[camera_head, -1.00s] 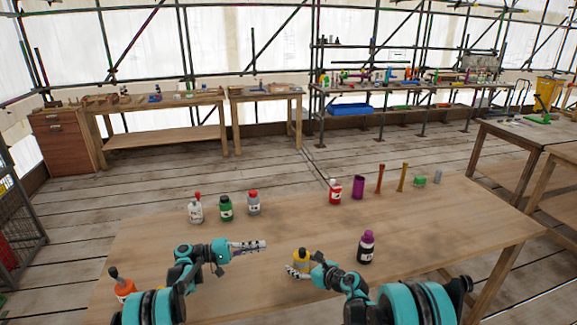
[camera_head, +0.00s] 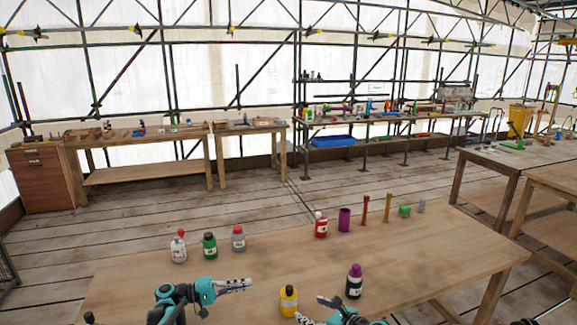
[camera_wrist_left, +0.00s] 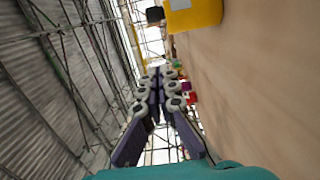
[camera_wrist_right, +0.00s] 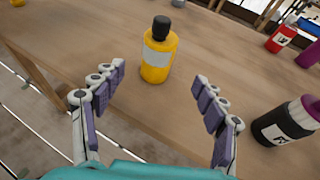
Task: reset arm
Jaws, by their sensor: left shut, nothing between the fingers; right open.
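My left gripper (camera_head: 236,285) is shut and empty above the left part of the wooden table (camera_head: 430,255). Its closed fingers (camera_wrist_left: 160,88) point ahead in the left wrist view. My right gripper (camera_head: 320,312) is open near the table's front edge. A yellow bottle with a black cap (camera_head: 288,302) stands upright just left of it. In the right wrist view the yellow bottle (camera_wrist_right: 157,60) stands beyond the open fingers (camera_wrist_right: 160,85), apart from them. The yellow bottle also shows at the top of the left wrist view (camera_wrist_left: 195,12).
A black bottle with a purple cap (camera_head: 354,282) stands right of the yellow one. White (camera_head: 178,248), green (camera_head: 209,246) and grey (camera_head: 238,239) bottles stand at the back left. A red bottle (camera_head: 321,226), a purple cup (camera_head: 344,220) and small items stand at the back right.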

